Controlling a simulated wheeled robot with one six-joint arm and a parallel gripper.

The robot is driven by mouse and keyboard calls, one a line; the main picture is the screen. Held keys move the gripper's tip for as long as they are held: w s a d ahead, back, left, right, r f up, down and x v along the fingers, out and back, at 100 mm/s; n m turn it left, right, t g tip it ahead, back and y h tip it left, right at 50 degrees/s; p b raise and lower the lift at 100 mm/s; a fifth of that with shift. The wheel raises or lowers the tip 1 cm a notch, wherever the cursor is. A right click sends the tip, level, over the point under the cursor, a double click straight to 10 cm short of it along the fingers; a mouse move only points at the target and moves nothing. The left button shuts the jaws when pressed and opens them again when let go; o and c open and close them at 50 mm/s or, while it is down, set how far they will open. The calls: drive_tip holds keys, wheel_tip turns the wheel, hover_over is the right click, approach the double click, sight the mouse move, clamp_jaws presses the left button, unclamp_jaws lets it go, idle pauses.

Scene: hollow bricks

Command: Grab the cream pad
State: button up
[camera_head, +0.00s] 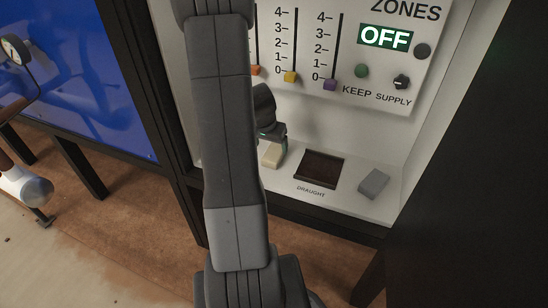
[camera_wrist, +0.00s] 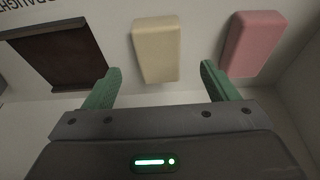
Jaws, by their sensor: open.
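The cream pad (camera_wrist: 157,50) is a rounded block on the pale shelf, centred ahead of my gripper in the wrist view. In the head view the cream pad (camera_head: 271,155) shows just right of my arm, partly hidden by it. My gripper (camera_wrist: 158,82) is open, with its two green fingers spread apart, one toward each side of the pad's near end. Nothing is between the fingers except the view of the pad's near end. In the head view my gripper's fingers are hidden or too small to make out.
A pink pad (camera_wrist: 252,43) lies right of the cream pad in the wrist view. A dark recessed square (camera_head: 320,169) marked DRAUGHT lies on its other side. A grey pad (camera_head: 373,183) lies farther right in the head view. A slider panel (camera_head: 345,50) rises behind the shelf.

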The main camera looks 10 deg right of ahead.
sight(273, 153)
drive_tip(key=x, duration=0.2)
drive_tip(key=b+x, duration=0.1)
drive_tip(key=x, duration=0.2)
drive_tip(key=shift+s+a+f, duration=0.1)
drive_tip(key=shift+s, duration=0.1)
drive_tip(key=shift+w+f, duration=0.15)
drive_tip(key=shift+f, duration=0.1)
drive_tip(key=shift+c, duration=0.2)
drive_tip(key=shift+w+d, duration=0.15)
drive_tip(key=shift+d, duration=0.1)
drive_tip(key=c, duration=1)
